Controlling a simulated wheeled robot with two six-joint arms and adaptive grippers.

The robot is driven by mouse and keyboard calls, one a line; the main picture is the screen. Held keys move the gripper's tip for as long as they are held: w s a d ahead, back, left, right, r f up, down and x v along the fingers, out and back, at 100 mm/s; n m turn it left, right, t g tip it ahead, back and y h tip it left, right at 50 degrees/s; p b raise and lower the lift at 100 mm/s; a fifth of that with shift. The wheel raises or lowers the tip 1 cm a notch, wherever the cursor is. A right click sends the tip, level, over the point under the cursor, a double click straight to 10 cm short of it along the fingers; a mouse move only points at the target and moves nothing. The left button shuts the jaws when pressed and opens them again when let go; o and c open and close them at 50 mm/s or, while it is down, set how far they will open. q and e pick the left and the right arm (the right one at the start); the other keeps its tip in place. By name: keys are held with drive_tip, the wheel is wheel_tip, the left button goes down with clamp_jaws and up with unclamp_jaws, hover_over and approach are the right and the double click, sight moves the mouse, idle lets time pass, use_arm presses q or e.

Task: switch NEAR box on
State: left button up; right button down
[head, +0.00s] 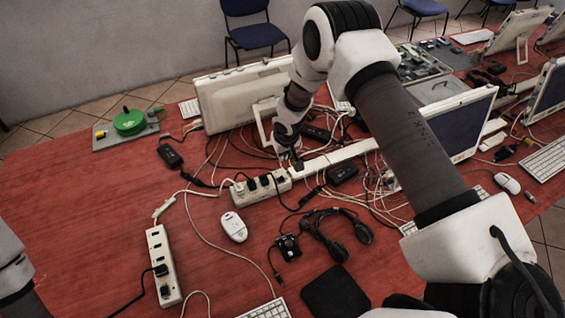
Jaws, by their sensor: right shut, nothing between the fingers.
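Two white power strips lie on the red table. The nearer one (156,243) stands lengthwise at the front left, with a black plug in its lower part. The other strip (240,192) lies slanted near the middle, with dark plugs in it and cables around it. My right gripper (297,165) is shut and empty, pointing down just beyond the right end of the middle strip. I cannot tell whether it touches anything there. Switch positions are too small to read.
A white mouse (233,227), a headset (343,240) and a black pad (335,294) lie in front. Loose cables tangle around the middle. A monitor (230,95) and a green reel (128,122) stand behind. The table's left side is mostly clear.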

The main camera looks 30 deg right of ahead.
use_arm(q)
drive_tip(key=shift+f, duration=0.15)
use_arm(e)
drive_tip(key=shift+a+f, duration=0.1)
drive_tip(key=shift+f, duration=0.15)
use_arm(q)
wheel_tip(320, 180, down, 8)
drive_tip(key=b, duration=0.8)
drive_tip(key=shift+w, duration=0.1)
use_arm(e)
approach(282, 177)
drive_tip(key=x, duration=0.6)
drive_tip(key=shift+w+a+r, duration=0.1)
drive_tip(key=shift+w+a, duration=0.05)
drive_tip(key=shift+w, duration=0.05)
use_arm(q)
drive_tip(key=shift+f+b, duration=0.2)
drive_tip(key=shift+b, duration=0.2)
use_arm(e)
drive_tip(key=shift+s+f, duration=0.1)
drive_tip(key=shift+f, duration=0.45)
